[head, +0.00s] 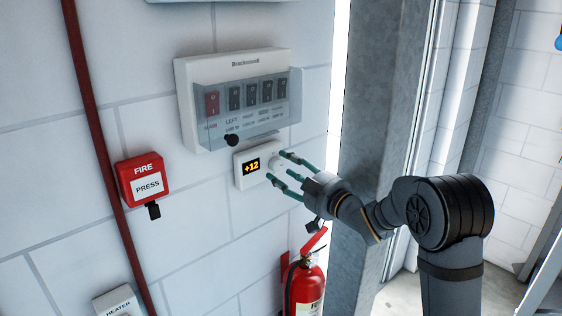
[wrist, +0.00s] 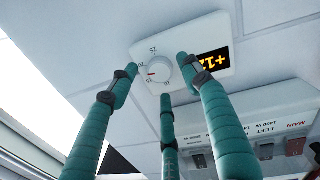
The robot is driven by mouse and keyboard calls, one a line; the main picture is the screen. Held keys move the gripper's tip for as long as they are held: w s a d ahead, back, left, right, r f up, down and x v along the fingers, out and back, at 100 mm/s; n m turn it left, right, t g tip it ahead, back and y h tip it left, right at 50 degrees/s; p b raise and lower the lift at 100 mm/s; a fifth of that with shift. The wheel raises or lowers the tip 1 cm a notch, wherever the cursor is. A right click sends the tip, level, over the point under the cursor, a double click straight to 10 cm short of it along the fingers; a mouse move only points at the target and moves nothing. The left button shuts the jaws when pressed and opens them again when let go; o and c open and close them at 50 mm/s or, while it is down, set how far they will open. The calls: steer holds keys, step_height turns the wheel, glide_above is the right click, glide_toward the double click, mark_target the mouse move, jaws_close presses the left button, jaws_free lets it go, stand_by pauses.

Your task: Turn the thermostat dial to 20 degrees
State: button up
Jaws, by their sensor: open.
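The thermostat (head: 240,180) is a small white box on the wall with an orange display (head: 251,166) reading +12. Its round white dial (wrist: 158,70) shows in the wrist view, with a red pointer mark and numbers such as 15, 20 and 25 around it. The red mark sits near the 15 side. My gripper (head: 283,168) has three green fingers, spread open in front of the dial. In the wrist view the fingertips (wrist: 160,78) surround the dial's outline; whether any touches it I cannot tell. In the head view the fingers partly hide the dial.
A switch panel (head: 185,75) with a clear cover (head: 262,122) and black knob is just above the thermostat. A red fire button (head: 143,178) is to the left, a red extinguisher (head: 307,285) below. A grey steel column (head: 372,100) stands to the right.

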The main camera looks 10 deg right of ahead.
steer(key=shift+w+a, duration=0.3)
steer(key=shift+w, duration=0.35)
steer(key=c, duration=0.3)
steer(key=c, duration=0.8)
steer(key=shift+c, duration=0.2)
steer(key=shift+f+m+b, duration=0.25)
steer(key=shift+m+b, duration=0.15)
steer(key=shift+b, duration=0.5)
steer(key=shift+m+b, duration=0.5)
steer(key=shift+b, duration=0.05)
steer(key=shift+r+m, duration=0.25)
steer(key=shift+m, duration=0.55)
